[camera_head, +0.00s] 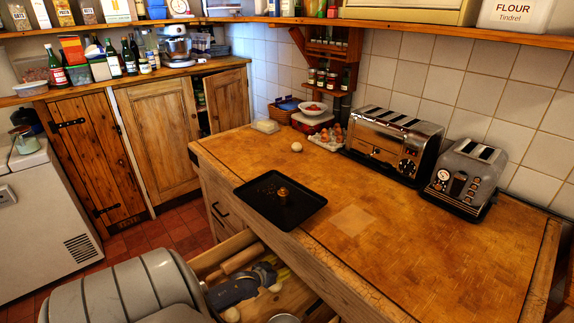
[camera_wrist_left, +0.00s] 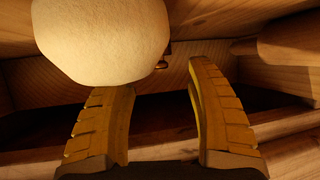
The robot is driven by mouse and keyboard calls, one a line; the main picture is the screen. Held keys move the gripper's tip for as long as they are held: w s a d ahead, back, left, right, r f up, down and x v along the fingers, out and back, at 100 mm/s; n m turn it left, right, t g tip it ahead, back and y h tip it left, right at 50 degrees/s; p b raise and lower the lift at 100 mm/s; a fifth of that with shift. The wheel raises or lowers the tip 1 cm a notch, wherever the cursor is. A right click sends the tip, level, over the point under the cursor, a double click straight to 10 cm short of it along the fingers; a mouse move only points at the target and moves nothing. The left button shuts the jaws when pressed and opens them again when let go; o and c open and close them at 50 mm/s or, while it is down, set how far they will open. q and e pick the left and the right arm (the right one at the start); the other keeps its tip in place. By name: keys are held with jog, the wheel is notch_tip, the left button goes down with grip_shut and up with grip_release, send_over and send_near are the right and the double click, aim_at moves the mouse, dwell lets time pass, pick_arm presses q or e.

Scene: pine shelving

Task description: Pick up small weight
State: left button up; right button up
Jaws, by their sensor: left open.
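My left gripper (camera_head: 279,280) is low in the open drawer, below and in front of the tray, well apart from the weight. Its two yellow-padded fingers stand open in the left wrist view (camera_wrist_left: 160,76), with nothing visible held between them. My right gripper is not in view.
The open drawer (camera_head: 222,252) holds a rolling pin (camera_head: 240,259) and pale round things. A pale rounded object (camera_wrist_left: 102,38) is close to the left finger in the wrist view. Toasters (camera_head: 395,140), eggs (camera_head: 328,137) and a bowl stand behind. The worktop's right front is clear.

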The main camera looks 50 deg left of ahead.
pick_arm(q)
jog(key=shift+x, duration=2.05)
jog(key=shift+r, duration=0.1)
jog(key=shift+c, duration=0.2)
grip_shut()
